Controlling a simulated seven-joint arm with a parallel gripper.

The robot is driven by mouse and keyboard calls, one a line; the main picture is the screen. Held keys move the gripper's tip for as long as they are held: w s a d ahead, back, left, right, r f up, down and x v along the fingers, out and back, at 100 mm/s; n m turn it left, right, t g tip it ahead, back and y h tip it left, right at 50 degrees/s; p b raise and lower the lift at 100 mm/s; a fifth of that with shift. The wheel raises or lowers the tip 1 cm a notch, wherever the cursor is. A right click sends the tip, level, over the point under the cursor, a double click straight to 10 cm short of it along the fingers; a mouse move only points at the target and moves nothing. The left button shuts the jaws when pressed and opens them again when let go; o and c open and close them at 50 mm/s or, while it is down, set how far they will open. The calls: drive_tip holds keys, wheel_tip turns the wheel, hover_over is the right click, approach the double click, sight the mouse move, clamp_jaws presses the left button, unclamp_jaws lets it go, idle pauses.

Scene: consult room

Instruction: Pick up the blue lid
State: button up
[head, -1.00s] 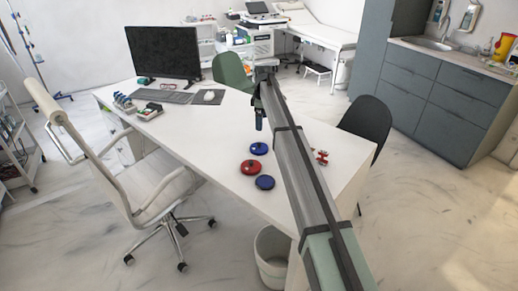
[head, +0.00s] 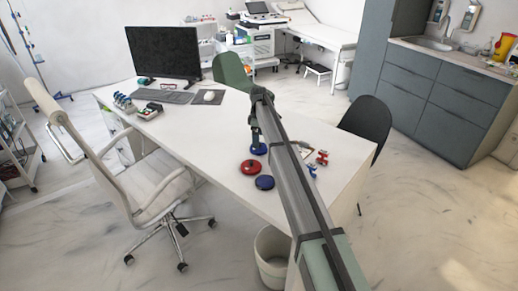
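A round blue lid (head: 260,151) lies on the white desk (head: 225,178), left of my arm. A second blue lid (head: 265,183) lies nearer the front edge. A red lid (head: 249,167) lies between them, a little to the left. My gripper (head: 256,146) points down at the farther blue lid and hides part of it. The fingers are too small and dark to tell whether they are open or touching the lid.
A red object (head: 322,157) and a blue one (head: 312,170) stand right of my arm. A monitor (head: 165,53), keyboard (head: 163,96) and small holders (head: 150,111) fill the desk's far left. The desk left of the lids is clear. A white chair (head: 150,185) stands alongside.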

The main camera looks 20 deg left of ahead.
drive_tip(key=shift+a+f, duration=0.15)
drive_tip(key=shift+f, duration=2.15)
drive_tip(key=shift+c, duration=0.5)
drive_tip(key=c, duration=0.6)
wheel_tip(320, 180, up, 10)
drive_tip(key=s, duration=0.1)
drive_tip(key=shift+a+f, duration=0.2)
drive_tip(key=s+d+n, duration=0.1)
drive_tip(key=s+d, duration=0.2)
drive_tip(key=s, duration=0.3)
drive_tip(key=s+d+n, duration=0.2)
drive_tip(key=s+d, duration=0.1)
drive_tip(key=s, duration=0.4)
drive_tip(key=s+d+f+n, duration=0.1)
drive_tip(key=s+d, duration=0.2)
drive_tip(key=s, duration=0.4)
drive_tip(key=shift+d, duration=0.4)
